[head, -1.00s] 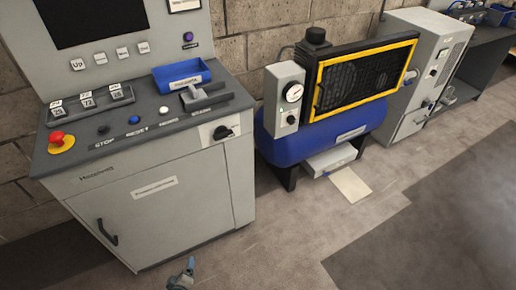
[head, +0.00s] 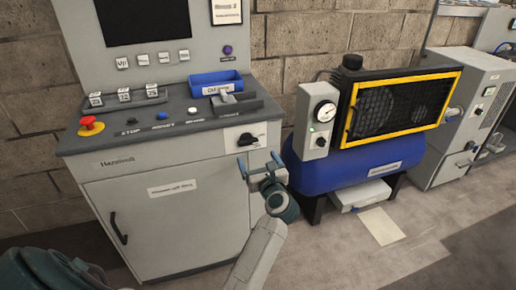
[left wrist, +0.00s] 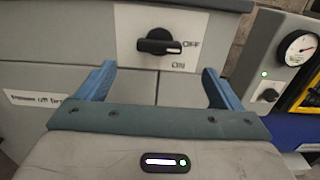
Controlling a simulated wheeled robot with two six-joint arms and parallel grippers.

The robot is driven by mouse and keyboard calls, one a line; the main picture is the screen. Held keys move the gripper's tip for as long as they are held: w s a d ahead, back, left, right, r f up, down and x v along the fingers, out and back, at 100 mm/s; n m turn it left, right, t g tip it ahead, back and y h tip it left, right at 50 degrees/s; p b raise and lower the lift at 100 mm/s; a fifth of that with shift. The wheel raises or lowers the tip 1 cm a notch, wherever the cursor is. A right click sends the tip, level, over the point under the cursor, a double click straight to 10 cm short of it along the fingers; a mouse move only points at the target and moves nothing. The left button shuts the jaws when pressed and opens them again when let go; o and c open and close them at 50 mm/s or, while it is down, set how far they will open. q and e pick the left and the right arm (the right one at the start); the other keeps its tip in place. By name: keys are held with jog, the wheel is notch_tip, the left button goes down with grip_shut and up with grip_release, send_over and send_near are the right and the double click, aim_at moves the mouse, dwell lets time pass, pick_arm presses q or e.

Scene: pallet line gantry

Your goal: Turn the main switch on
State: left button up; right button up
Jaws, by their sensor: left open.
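The main switch (head: 246,139) is a black rotary knob on a white plate at the right end of the grey console's front. In the left wrist view the knob (left wrist: 158,43) lies about level, its pale-marked end pointing right, nearer the word OFF than the word ON below. My left gripper (head: 260,164) is open and empty, just below and in front of the switch in the head view. Its blue fingers (left wrist: 158,72) spread either side of the knob in the left wrist view, apart from it. My right gripper is out of view.
The console top holds a red emergency stop (head: 91,125), several buttons and a blue tray (head: 216,82). A blue compressor (head: 345,167) with a gauge and yellow-framed grille stands close to the right. A paper sheet (head: 382,226) lies on the floor.

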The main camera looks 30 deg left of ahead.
aim_at(249, 144)
pick_arm(q)
jog(key=p+x, duration=0.1)
jog(key=x, duration=0.7)
jog(key=shift+w+a, duration=0.15)
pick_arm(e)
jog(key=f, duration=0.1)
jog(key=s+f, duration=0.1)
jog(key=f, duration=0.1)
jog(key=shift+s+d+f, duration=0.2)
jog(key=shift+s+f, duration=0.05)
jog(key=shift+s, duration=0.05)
pick_arm(q)
jog(key=c, duration=1)
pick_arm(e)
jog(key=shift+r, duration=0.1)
